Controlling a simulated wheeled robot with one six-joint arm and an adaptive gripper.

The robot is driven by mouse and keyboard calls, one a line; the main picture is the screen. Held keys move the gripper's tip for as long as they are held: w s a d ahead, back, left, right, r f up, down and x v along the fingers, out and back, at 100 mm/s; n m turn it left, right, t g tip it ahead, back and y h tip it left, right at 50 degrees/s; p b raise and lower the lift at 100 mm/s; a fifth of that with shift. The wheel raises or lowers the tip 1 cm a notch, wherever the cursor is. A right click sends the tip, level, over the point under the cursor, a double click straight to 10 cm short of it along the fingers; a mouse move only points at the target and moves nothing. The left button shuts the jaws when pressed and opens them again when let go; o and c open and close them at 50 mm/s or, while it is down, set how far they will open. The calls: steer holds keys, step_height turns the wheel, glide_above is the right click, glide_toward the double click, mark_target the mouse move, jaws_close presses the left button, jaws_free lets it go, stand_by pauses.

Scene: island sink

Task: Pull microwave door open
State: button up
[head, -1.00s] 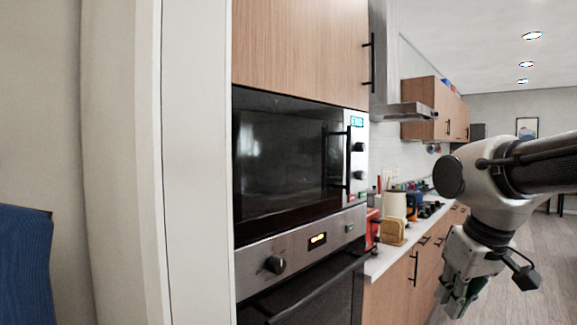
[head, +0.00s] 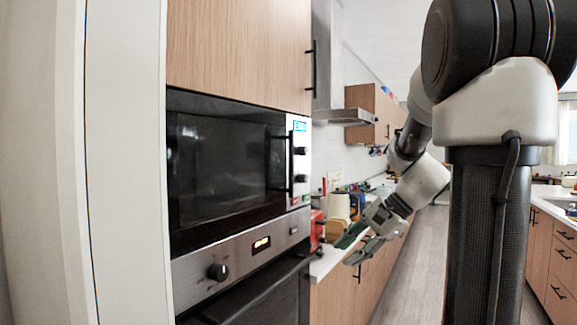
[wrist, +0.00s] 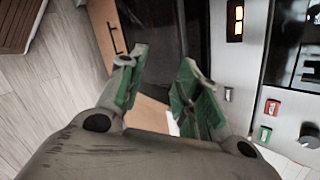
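The microwave (head: 215,165) is built into the tall cabinet at left in the head view. Its dark glass door looks shut. The door's black vertical handle (head: 290,160) stands at the door's right edge, beside the steel control panel. My gripper (head: 349,247) is to the right of the handle and lower, apart from it. In the wrist view my gripper (wrist: 163,65) shows two green-padded fingers spread apart with nothing between them. Steel panels with a lit orange display (wrist: 235,22) show past the fingers at right.
An oven (head: 225,270) with a knob and lit display sits below the microwave. A counter to the right holds a red appliance (head: 317,228), a paper roll (head: 340,207) and other items. A range hood (head: 345,116) hangs above. The floor aisle (head: 410,270) is clear.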

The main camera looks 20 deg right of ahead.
steer(key=w+r+m+t+y, duration=0.4)
steer(key=w+r+m, duration=0.3)
steer(key=w+r, duration=0.35)
step_height(320, 180, up, 9)
steer(key=m+t+y, duration=0.2)
steer(key=m+y, duration=0.1)
steer(key=m, duration=0.1)
glide_above(291, 188)
steer(key=shift+w+d, duration=0.2)
steer(key=shift+w, duration=0.1)
jaws_close()
